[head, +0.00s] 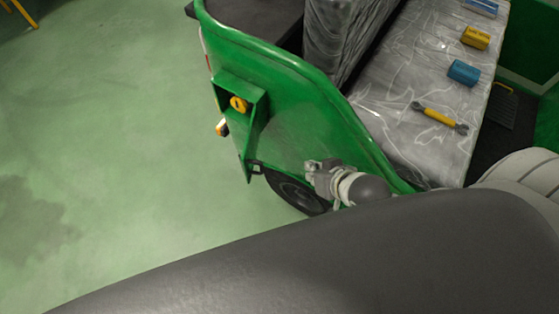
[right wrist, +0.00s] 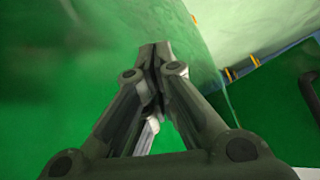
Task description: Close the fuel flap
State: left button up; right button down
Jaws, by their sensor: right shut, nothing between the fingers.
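The green fuel flap (head: 246,150) stands open on the side of the green rickshaw (head: 300,115), jutting out from the body. The recess beside it shows a yellow fuel cap (head: 238,104). My right gripper (head: 312,171) is to the right of the flap and a little lower, in front of the rear wheel, apart from the flap. In the right wrist view its fingers (right wrist: 154,52) meet and hold nothing; green surface fills the background, and I cannot make out the flap there. My left gripper is not in view.
A black wheel (head: 295,192) sits below the body panel. A plastic-covered seat (head: 405,90) carries a yellow-handled wrench (head: 438,116), a blue block (head: 463,73) and a yellow block (head: 475,38). The green floor (head: 110,130) to the left is clear.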

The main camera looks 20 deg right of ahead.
jog(key=s+r+m+t+y, duration=0.4)
jog(key=r+m+y, duration=0.3)
jog(key=y, duration=0.5)
jog(key=x, duration=1)
jog(key=shift+a, duration=0.2)
jog(key=shift+s+a+f+p, duration=0.1)
jog(key=shift+s+f+p, duration=0.1)
jog(key=shift+p, duration=0.15)
jog(key=shift+a+r+m+t+h, duration=0.1)
jog(key=shift+a+m+t+h, duration=0.25)
jog(key=shift+m, duration=0.15)
